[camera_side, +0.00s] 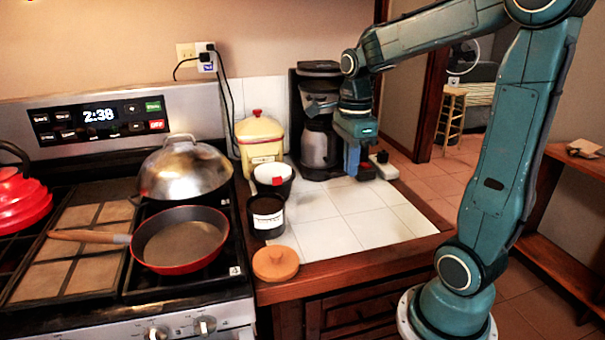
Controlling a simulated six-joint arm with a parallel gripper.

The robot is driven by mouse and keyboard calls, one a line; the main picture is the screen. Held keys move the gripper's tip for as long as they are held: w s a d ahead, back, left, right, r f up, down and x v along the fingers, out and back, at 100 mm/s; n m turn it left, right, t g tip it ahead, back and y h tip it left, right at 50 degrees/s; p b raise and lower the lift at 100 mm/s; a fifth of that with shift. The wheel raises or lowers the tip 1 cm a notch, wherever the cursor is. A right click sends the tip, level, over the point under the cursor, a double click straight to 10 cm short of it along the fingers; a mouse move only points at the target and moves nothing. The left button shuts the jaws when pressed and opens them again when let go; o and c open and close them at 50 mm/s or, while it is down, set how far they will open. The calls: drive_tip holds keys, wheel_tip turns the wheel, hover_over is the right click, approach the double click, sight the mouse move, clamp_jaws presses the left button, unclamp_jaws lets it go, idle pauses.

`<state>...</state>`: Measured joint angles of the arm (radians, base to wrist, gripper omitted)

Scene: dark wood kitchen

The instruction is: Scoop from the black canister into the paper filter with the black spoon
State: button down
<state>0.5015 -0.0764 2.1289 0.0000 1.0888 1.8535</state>
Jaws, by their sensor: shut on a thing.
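The black canister (267,223) stands open on the white tiled counter and has a pale label. Its contents cannot be made out. The white paper filter (272,171) sits in a dark round holder just behind the canister, with a small red patch on its front. My gripper (360,168) points down in front of the coffee maker's right side, well to the right of the canister and filter. It is shut on a small dark thing, seemingly the black spoon, whose shape is mostly hidden. No other spoon shows.
A coffee maker (319,135) stands close left of my gripper. A white power strip (384,166) lies to the right. A yellow canister (260,145) stands behind the filter. A terracotta lid (275,263) lies at the counter's front edge. The tiles (345,215) in the middle are clear.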

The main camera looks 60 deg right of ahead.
idle(0.6)
drive_tip(key=w+f+n+t+h, duration=0.1)
drive_tip(key=w+n+h, duration=0.6)
drive_tip(key=w, duration=1.4)
drive_tip(key=shift+w+n+t+h, duration=0.2)
drive_tip(key=shift+n+t+h, duration=0.25)
drive_tip(key=shift+n, duration=2.05)
drive_tip(key=shift+d+f, duration=0.1)
drive_tip(key=shift+f, duration=0.2)
